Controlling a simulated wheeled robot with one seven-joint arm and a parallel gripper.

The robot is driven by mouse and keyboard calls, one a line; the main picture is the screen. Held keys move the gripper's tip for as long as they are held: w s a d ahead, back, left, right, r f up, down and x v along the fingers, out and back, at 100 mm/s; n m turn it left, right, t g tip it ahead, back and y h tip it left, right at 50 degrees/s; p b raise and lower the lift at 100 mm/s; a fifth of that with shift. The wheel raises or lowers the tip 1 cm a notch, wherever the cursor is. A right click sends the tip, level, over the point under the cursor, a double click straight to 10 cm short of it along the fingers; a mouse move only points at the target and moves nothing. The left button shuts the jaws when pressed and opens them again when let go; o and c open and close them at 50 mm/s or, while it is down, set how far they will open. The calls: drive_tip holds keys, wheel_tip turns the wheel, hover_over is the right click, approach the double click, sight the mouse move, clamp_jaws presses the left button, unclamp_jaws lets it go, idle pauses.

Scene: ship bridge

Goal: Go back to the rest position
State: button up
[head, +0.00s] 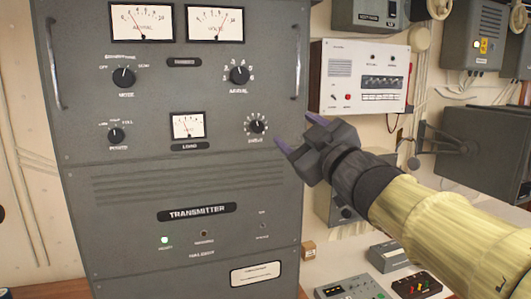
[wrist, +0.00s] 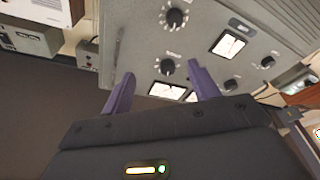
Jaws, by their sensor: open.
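My gripper (head: 298,132) is raised in front of the right edge of the grey transmitter cabinet (head: 190,185) in the head view. Its two purple fingers are apart with nothing between them, and they point to the upper left. In the wrist view the open fingers (wrist: 157,88) show below the tilted cabinet front (wrist: 205,60), with knobs and meters beyond them. The gripper looks apart from the knobs. The knob at the lower right of the cabinet (head: 257,125) is just left of the fingers in the head view. My yellow-sleeved arm comes in from the lower right.
A white wall panel (head: 360,65) and grey wall boxes (head: 490,150) with cables stand behind my arm on the right. A desk below holds small consoles (head: 350,287), one with coloured controls (head: 418,285), and a small brown box (head: 309,249).

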drive_tip(key=w+d+f+m+g+h, duration=0.1)
drive_tip(key=d+f+m+g+h, duration=0.25)
drive_tip(key=f, duration=0.95)
drive_tip(key=w+d+f+m+g+h, duration=0.1)
drive_tip(key=d+f+m+g+h, duration=0.2)
drive_tip(key=f, duration=0.9)
drive_tip(key=s+f+m+g+h, duration=0.1)
drive_tip(key=s+f+m+g, duration=0.4)
drive_tip(key=s+f, duration=1.3)
wheel_tip(320, 180, down, 4)
drive_tip(key=g, duration=0.4)
drive_tip(key=shift+d+h, duration=0.3)
drive_tip(key=shift+h, duration=0.05)
drive_tip(key=shift+w+r+g, duration=0.1)
drive_tip(key=shift+g, duration=0.15)
